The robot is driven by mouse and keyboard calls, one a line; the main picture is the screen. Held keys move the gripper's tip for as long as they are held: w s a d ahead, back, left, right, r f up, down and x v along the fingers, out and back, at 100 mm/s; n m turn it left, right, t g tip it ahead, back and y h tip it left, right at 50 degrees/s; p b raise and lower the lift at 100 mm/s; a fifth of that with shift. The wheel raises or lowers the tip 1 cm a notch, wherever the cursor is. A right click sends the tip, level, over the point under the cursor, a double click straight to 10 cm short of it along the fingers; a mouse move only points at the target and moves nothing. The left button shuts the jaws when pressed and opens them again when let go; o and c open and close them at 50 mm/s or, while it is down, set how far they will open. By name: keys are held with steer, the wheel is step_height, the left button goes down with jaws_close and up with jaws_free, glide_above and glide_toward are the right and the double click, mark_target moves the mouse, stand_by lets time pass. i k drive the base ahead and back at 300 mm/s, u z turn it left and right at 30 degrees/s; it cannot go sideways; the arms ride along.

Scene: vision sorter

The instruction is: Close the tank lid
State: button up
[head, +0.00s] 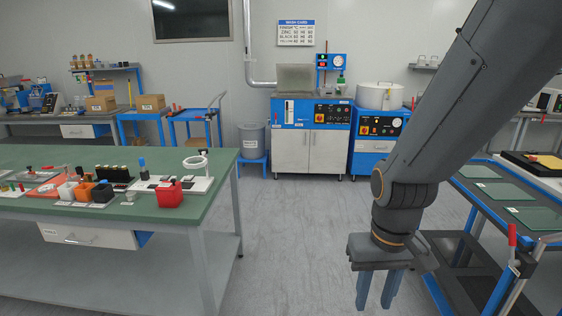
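A blue and silver wash unit (312,140) stands against the back wall. A grey panel (295,79), which looks like the tank lid, stands raised at the back of its top. The tank opening itself cannot be made out from here. My gripper (376,303) points down over the floor in the right foreground, far in front of the unit. Its two blue-grey fingers are apart with nothing between them.
A white round drum (379,96) sits on a blue unit (379,128) right of the wash unit. A green workbench (120,225) with small parts is at left, and a blue cart (480,215) at right. A grey bin (251,141) stands left of the unit. The floor (300,220) between is clear.

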mark_target(290, 76)
steer(key=i, duration=6.45)
steer(key=z, duration=3.3)
steer(key=k, duration=1.5)
steer(key=u, duration=0.6)
